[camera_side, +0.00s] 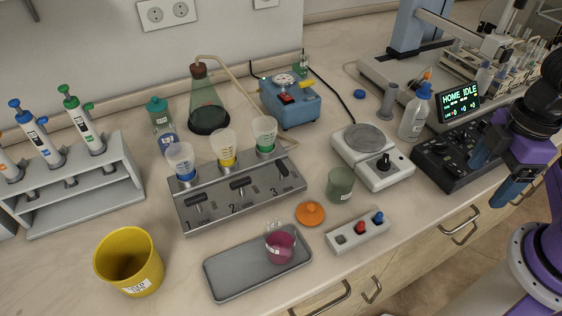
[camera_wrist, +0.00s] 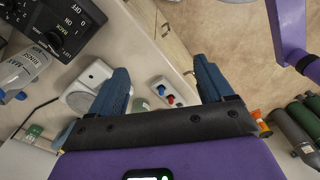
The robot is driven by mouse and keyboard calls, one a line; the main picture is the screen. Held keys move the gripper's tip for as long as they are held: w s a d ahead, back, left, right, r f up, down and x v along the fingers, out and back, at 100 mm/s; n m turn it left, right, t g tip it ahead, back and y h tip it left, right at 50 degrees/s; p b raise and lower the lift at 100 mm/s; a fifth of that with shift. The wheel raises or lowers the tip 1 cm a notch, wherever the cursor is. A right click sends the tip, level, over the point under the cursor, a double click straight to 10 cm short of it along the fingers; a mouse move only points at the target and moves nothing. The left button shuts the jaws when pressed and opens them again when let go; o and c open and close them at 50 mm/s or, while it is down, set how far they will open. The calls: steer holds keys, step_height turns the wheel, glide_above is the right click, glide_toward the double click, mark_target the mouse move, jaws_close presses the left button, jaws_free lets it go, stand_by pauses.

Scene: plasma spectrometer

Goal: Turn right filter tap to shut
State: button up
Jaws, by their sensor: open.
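The grey metal filter manifold (camera_side: 238,202) stands mid-bench in the side view, with taps marked 1, 2 and 3. The right filter tap (camera_side: 283,166) is the dark handle by the 3, below the green-banded cup (camera_side: 265,134). Its handle points roughly front to back, while the handles of the left tap (camera_side: 196,201) and middle tap (camera_side: 240,184) lie more sideways. My gripper (camera_side: 488,186) is at the far right, over the bench's front edge, well away from the manifold. In the wrist view its blue fingers (camera_wrist: 161,68) are apart with nothing between them. I cannot make out the manifold there.
Between my gripper and the manifold stand the hotplate (camera_side: 372,156), black control box (camera_side: 458,152), wash bottle (camera_side: 415,112) and greenish beaker (camera_side: 340,184). A switch box (camera_side: 358,232), orange lid (camera_side: 310,213) and grey tray (camera_side: 232,272) lie in front. A yellow bin (camera_side: 128,262) stands left.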

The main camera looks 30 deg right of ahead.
steer(key=shift+w+a+r, duration=0.1)
steer(key=shift+w+a, duration=0.1)
steer(key=shift+a, duration=0.05)
steer(key=c, duration=0.5)
steer(key=w+a+r+n, duration=0.1)
steer(key=w+a+n, duration=0.2)
steer(key=w+a, duration=0.1)
steer(key=w+a+r+n, duration=0.2)
steer(key=w+a+n, duration=0.2)
steer(key=a, duration=0.1)
steer(key=w+a+r+n, duration=0.2)
steer(key=w+a+n, duration=0.2)
steer(key=w, duration=0.1)
steer(key=shift+a+r, duration=0.25)
steer(key=shift+a, duration=0.15)
steer(key=shift+c, duration=0.5)
steer(key=n, duration=1.2)
glide_toward(282, 165)
steer(key=f, duration=0.8)
steer(key=shift+a+f, duration=0.15)
steer(key=shift+a, duration=0.05)
jaws_close()
